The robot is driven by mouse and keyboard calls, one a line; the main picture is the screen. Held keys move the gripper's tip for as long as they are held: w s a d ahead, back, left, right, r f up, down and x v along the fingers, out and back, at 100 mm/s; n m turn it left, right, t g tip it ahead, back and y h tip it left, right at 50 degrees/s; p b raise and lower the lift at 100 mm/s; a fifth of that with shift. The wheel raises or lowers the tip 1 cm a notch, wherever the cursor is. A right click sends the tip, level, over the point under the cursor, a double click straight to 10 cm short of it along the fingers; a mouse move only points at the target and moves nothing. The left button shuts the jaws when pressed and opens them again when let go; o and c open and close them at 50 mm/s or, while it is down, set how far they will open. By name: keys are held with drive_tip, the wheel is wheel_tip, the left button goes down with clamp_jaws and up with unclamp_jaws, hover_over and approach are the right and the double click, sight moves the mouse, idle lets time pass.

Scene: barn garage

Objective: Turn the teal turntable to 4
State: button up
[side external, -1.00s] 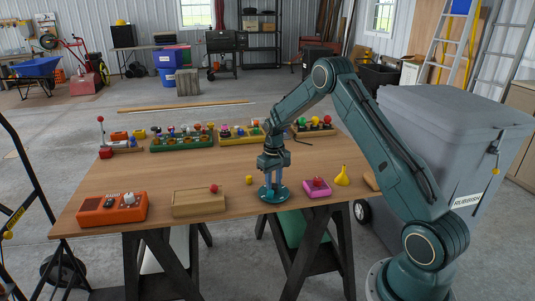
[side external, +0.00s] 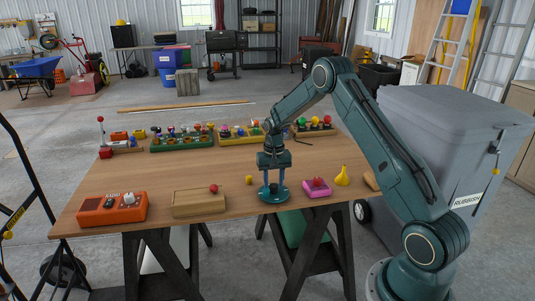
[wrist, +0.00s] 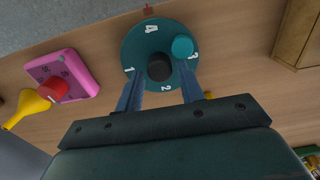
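The teal turntable (wrist: 140,45) lies flat on the wooden table near its front edge; it also shows in the side view (side external: 273,198). It has white numbers 1 to 4, a black centre hub (wrist: 159,67) and a teal peg (wrist: 182,46) near the 3. A small red marker (wrist: 148,10) sits just outside the rim, close to the 4. My gripper (wrist: 161,74) is open above the turntable, its two fingers spread either side of the hub, with nothing held. The peg is apart from the fingers. In the side view my gripper (side external: 274,184) points straight down.
A pink box (side external: 317,188) with a red knob and a yellow pear-shaped thing (side external: 342,176) stand right of the turntable. A small yellow piece (side external: 249,180), a wooden box (side external: 198,203) and an orange box (side external: 112,209) are left. Several trays line the back; mid-table is clear.

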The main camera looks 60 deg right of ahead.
drive_tip(key=shift+r, duration=0.1)
wheel_tip(320, 180, up, 8)
idle(1.4)
drive_tip(key=s+a+r+n+t, duration=0.1)
drive_tip(key=s+a+r+n, duration=0.1)
drive_tip(key=s+a+r, duration=0.5)
drive_tip(key=s+a+r+n+t, duration=0.2)
drive_tip(key=s+a+r, duration=0.2)
drive_tip(key=a+r, duration=0.6)
drive_tip(key=s+a+r+n+t, duration=0.1)
drive_tip(key=s+a, duration=0.3)
drive_tip(key=s, duration=0.5)
drive_tip(key=s+a+r+n+t, duration=0.1)
drive_tip(key=s+a+n, duration=0.3)
drive_tip(key=s, duration=0.5)
drive_tip(key=shift+s+a+t, duration=0.3)
drive_tip(key=shift+s+a, duration=0.05)
drive_tip(key=shift+s, duration=0.05)
